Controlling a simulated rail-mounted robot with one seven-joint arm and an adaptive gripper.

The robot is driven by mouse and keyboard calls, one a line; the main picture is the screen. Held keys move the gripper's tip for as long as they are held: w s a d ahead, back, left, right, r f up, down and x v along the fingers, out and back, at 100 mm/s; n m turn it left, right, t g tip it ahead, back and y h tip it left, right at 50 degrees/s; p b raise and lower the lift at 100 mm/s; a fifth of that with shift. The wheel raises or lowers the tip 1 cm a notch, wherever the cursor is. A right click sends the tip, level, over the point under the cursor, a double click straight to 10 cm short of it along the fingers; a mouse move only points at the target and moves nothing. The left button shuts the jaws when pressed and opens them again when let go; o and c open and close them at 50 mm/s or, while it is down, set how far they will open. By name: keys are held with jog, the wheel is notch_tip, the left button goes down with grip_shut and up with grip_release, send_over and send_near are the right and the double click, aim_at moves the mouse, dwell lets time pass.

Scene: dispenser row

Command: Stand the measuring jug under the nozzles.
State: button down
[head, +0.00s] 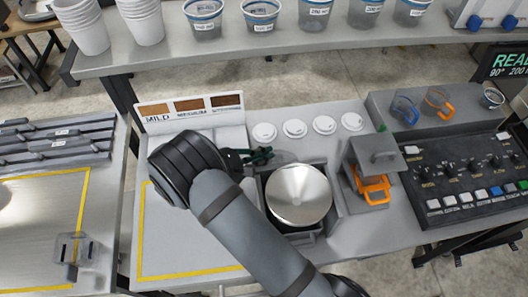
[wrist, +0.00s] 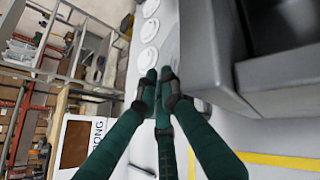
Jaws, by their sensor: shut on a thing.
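My gripper (head: 262,156) has dark green fingers and is low behind the silver cone-topped unit (head: 298,195). In the wrist view its fingertips (wrist: 160,85) come together. I cannot make out what is between them. A clear jug with a blue handle (head: 405,108) and one with an orange handle (head: 437,104) stand on the grey ledge at the right. Another orange-handled vessel (head: 372,187) is under the grey block (head: 374,153). A clear vessel (head: 72,252) is on the left table. I cannot tell which is the measuring jug. No nozzles are clearly visible.
White lids (head: 295,128) lie in a row behind the cone unit. A sign with brown panels (head: 190,107) stands at the back left. A button panel (head: 465,175) is at the right. Cups (head: 260,12) stand on the raised shelf. The yellow-outlined counter (head: 165,235) looks clear.

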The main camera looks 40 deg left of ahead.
jog(key=shift+f, duration=0.25)
jog(key=c, duration=2)
grip_release()
jog(key=shift+r, duration=0.1)
jog(key=shift+c, duration=0.2)
jog(key=shift+o, duration=0.6)
jog(key=shift+s+a+r, duration=0.15)
jog(key=shift+s+r, duration=0.1)
jog(key=shift+s, duration=0.1)
jog(key=shift+o, duration=0.3)
jog(key=b+v, duration=0.4)
jog(key=v, duration=0.6)
jog(key=shift+s+r, duration=0.2)
jog(key=shift+s, duration=0.05)
jog(key=shift+o, duration=1.4)
jog(key=shift+s+r, duration=0.25)
jog(key=shift+s, duration=0.05)
